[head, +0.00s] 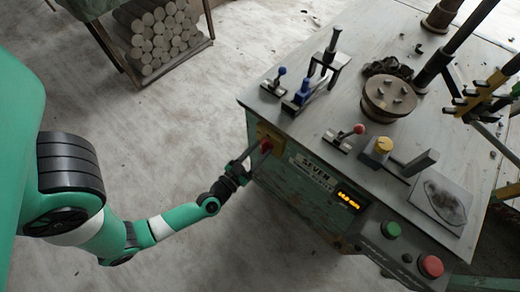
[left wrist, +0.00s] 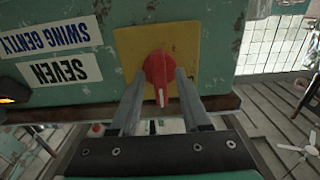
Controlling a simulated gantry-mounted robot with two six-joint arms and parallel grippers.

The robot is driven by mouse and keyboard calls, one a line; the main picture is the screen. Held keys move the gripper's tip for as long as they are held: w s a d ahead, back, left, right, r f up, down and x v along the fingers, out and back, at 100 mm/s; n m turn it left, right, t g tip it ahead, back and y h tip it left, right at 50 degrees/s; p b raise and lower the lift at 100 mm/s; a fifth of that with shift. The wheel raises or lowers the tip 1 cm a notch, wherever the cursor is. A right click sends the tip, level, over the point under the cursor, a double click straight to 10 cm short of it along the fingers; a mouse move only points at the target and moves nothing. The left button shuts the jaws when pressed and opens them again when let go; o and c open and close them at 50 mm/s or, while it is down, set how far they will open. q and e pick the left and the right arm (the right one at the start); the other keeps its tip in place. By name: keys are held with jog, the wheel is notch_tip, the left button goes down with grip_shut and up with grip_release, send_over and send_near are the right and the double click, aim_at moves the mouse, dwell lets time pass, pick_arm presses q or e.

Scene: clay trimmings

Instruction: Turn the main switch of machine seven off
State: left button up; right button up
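The main switch is a red rotary knob (left wrist: 159,70) with a white mark, on a yellow plate (left wrist: 188,38) on the green side of machine seven. The upside-down label SEVEN (left wrist: 62,70) shows beside it in the left wrist view. In the head view the red knob (head: 266,145) is near the machine's left corner. My left gripper (left wrist: 161,76) is open, one finger on each side of the knob; whether they touch it is unclear. In the head view my left gripper (head: 248,160) is right at the switch and partly hides it. My right gripper is not in view.
A rack of clay rolls (head: 155,40) stands behind. Floor is clear between.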

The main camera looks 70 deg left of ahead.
pick_arm(q)
grip_shut()
jog(key=shift+n, duration=1.4)
jog(key=n, duration=0.3)
jog(key=shift+a+p, duration=0.1)
jog(key=shift+p, duration=0.2)
jog(key=n, duration=0.6)
jog(key=shift+f, duration=0.1)
jog(key=n+b, duration=0.1)
jog(key=n, duration=0.5)
jog(key=shift+b, duration=0.3)
